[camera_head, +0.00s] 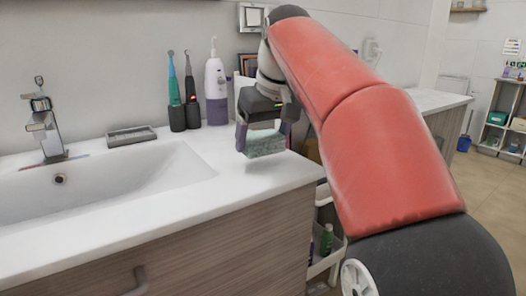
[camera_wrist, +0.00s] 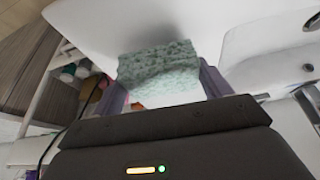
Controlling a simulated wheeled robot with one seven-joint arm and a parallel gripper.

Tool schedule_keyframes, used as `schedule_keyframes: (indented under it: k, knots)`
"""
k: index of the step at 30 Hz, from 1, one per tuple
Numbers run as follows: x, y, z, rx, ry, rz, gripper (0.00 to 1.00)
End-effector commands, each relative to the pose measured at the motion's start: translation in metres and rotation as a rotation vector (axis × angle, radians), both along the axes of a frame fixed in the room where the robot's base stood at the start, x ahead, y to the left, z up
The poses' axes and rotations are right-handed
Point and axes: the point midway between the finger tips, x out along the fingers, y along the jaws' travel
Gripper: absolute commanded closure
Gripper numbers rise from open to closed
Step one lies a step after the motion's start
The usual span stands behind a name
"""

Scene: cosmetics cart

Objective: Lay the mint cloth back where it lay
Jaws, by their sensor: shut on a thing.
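The mint cloth (camera_head: 265,145) is a folded, pale green, textured pad. It is between the fingers of my gripper (camera_head: 263,133), which is shut on it. The cloth is low over the right end of the white counter (camera_head: 225,180); I cannot tell whether its underside touches the counter. In the wrist view the cloth (camera_wrist: 160,75) spans the space between the two purple fingers of my gripper (camera_wrist: 162,90), with white counter behind it.
Two electric toothbrushes (camera_head: 183,100) and a white oral irrigator (camera_head: 216,85) stand left of my gripper by the wall. A soap dish (camera_head: 131,135) lies near the faucet (camera_head: 45,130) and sink basin (camera_head: 110,180). A white cart (camera_head: 325,262) with bottles stands below the counter's right edge.

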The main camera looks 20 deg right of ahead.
Motion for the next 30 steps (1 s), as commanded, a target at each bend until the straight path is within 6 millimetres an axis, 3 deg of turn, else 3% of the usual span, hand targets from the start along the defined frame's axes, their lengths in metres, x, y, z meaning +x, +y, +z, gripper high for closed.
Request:
schedule_keyframes:
  k: [3,18,19,23,30]
  knots:
    - [-0.001,0.0,-0.022,0.0,0.001,0.001,0.41]
    - [0.0,0.0,-0.033,0.0,0.0,0.0,0.41]
    - [0.0,0.0,-0.032,0.0,0.001,0.0,0.19]
    - [0.0,0.0,-0.032,0.0,0.0,0.0,0.02]
    - [0.0,0.0,-0.031,0.0,0.0,0.0,0.01]
